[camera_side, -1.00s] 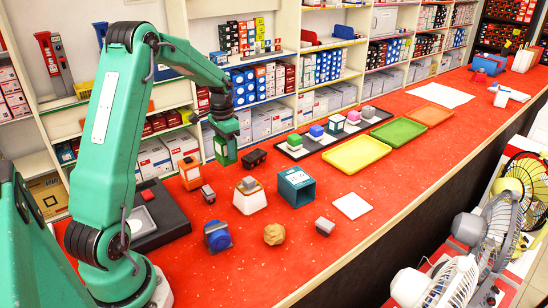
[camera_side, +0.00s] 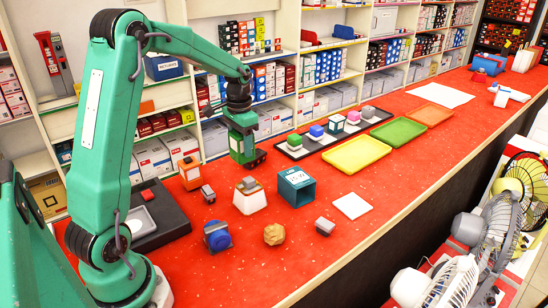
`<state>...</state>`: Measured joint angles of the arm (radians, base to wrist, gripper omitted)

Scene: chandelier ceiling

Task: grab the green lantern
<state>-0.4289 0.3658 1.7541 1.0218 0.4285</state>
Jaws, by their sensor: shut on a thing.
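The green lantern (camera_side: 241,147) is a small green-framed box with a paler panel, at the centre-left of the side view. My gripper (camera_side: 241,128) points down from above and is shut on its upper part. The lantern is upright or nearly so. Its lower end is close to the red counter, and I cannot tell whether it touches it. A dark block (camera_side: 258,159) sits at its lower right, overlapping it in view; I cannot tell if they touch. The fingertips are small and partly hidden against the green lantern.
An orange lantern-like box (camera_side: 189,173), a white tapered block (camera_side: 250,201) and a teal open box (camera_side: 296,188) stand nearby. A dark tray (camera_side: 297,153) with several coloured blocks lies to the right, beside a yellow tray (camera_side: 357,154). Shelves line the back.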

